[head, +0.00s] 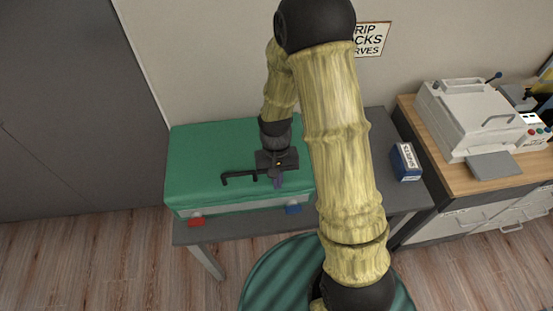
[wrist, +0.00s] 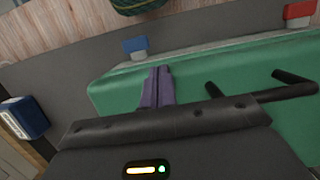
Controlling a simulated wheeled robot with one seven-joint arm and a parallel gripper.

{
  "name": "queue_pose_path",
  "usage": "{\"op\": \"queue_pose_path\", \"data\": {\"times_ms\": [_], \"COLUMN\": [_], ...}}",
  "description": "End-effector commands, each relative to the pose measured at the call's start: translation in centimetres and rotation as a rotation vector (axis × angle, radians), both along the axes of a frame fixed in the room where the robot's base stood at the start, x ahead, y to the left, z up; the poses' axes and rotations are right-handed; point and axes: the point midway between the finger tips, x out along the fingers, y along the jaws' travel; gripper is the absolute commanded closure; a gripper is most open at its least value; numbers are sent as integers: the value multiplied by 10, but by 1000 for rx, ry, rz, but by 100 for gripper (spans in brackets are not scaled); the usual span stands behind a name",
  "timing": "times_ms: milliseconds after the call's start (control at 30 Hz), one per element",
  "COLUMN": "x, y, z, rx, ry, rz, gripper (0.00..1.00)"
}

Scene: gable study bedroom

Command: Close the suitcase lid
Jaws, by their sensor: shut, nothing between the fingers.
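The suitcase (head: 215,150) is green on top with a pale lower band, and stands on the grey table at the wall. Its lid looks down flat over the base in the head view. A red latch (head: 196,221) and a blue latch (head: 293,209) show on its front side. My gripper (head: 277,182) is over the lid near the front edge, with its purple fingers shut and empty. In the wrist view the fingers (wrist: 157,87) point across the green lid (wrist: 115,85) toward the blue latch (wrist: 134,46); I cannot tell whether they touch the lid.
A dark blue box (head: 406,162) stands on the grey table (head: 415,197), right of the suitcase. Farther right, a wooden-topped cabinet (head: 458,185) carries a white press-like machine (head: 475,115). My arm hides the suitcase's right end in the head view.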

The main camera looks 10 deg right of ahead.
Motion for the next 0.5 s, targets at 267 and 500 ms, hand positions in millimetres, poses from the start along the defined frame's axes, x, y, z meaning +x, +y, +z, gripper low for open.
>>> {"op": "queue_pose_path", "data": {"times_ms": [267,500], "x": [-9,-6], "y": [-1,-1], "z": [7,42], "rx": [-3,0], "ry": [23,4], "rz": [0,0], "gripper": [100,100]}}
